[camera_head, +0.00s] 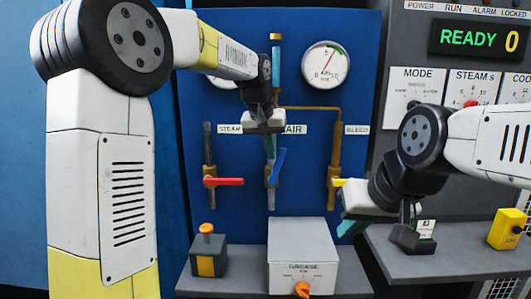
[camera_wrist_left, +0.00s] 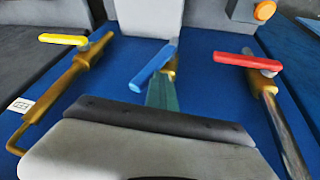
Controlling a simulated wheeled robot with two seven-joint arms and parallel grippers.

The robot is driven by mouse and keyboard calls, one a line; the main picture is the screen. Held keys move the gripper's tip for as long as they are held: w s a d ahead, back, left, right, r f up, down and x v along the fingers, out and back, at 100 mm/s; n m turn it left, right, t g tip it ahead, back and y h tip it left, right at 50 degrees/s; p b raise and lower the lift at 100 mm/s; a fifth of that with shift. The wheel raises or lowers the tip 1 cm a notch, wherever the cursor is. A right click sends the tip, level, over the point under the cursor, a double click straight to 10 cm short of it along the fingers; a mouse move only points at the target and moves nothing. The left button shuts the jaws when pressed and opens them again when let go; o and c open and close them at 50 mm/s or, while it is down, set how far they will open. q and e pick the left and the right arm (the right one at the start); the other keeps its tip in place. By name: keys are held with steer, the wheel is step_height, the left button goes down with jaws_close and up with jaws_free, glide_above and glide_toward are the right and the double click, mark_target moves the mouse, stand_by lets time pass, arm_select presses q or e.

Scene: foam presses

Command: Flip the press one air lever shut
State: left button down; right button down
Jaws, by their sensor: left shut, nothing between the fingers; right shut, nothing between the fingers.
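The blue air lever (camera_head: 277,167) sits on the middle pipe under the AIR label (camera_head: 293,129). It is tilted, its upper end leaning right of the pipe. In the left wrist view the blue lever (camera_wrist_left: 153,66) slants across its brass valve, just beyond my fingertips. My left gripper (camera_head: 270,152) is shut and points down in front of the middle pipe, close to the lever's upper left. Its green fingers also show in the left wrist view (camera_wrist_left: 161,92). I cannot tell whether they touch the lever. My right gripper (camera_head: 350,228) is shut, low at the right.
The red steam lever (camera_head: 223,181) lies horizontal at the left. The yellow bleed lever (camera_head: 338,182) is partly hidden by my right arm. A grey box (camera_head: 302,255) and an orange-button box (camera_head: 207,255) stand on the shelf below. A pressure gauge (camera_head: 325,64) is above.

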mark_target(284, 155)
arm_select(q)
steer(key=d+y, duration=0.3)
steer(key=d, duration=0.1)
steer(key=shift+f+m+y, duration=0.3)
steer(key=shift+m, duration=0.1)
steer(key=d+f+m+y, duration=0.2)
steer(key=d+f+y, duration=0.4)
steer(key=y, duration=0.3)
steer(key=shift+f+t, duration=0.3)
steer(key=shift+f, duration=0.05)
steer(key=shift+s+d+f, duration=0.1)
steer(key=shift+d+f, duration=0.1)
